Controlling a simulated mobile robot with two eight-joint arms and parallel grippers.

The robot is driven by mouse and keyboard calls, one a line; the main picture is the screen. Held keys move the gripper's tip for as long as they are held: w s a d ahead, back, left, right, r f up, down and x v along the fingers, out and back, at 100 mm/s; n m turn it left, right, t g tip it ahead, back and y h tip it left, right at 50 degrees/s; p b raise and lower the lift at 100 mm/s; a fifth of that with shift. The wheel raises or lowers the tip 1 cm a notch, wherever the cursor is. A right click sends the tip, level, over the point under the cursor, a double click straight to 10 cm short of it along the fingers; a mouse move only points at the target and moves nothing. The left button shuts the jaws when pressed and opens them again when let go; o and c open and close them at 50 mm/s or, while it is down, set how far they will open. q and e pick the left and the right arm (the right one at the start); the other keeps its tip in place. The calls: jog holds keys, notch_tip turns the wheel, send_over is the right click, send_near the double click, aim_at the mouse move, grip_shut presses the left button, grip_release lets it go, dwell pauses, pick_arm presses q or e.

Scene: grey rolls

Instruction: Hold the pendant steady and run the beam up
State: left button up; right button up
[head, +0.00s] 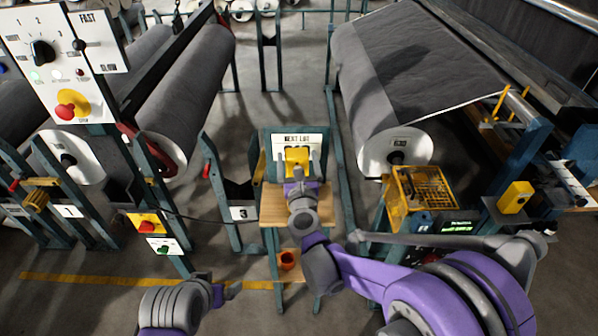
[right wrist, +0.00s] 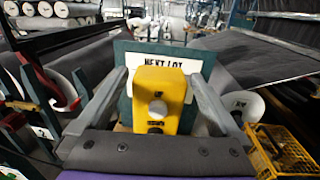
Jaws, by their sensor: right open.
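The pendant, a yellow box (head: 297,157), is upright in front of a lettered white sign on a small wooden stand. In the right wrist view the yellow pendant (right wrist: 158,88) shows a pale round button above a dark one. My right gripper (head: 297,168) is open at the pendant, with one grey finger on each side. In the right wrist view the right gripper's fingers (right wrist: 155,76) flank the box with slim gaps; contact cannot be made out. My left gripper (head: 228,290) is low at the front, left of the stand; its opening is unclear. I cannot pick out the beam for certain.
A large grey roll (head: 185,95) is at left and another (head: 372,105) at right. A yellow basket (head: 420,188) stands right of the wooden stand (head: 320,205). A control panel (head: 70,60) is at upper left. An orange cup (head: 288,260) sits on the lower shelf.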

aim_at(296, 149)
jog(key=shift+w+a, duration=0.2)
jog(key=shift+w, duration=2.4)
grip_shut()
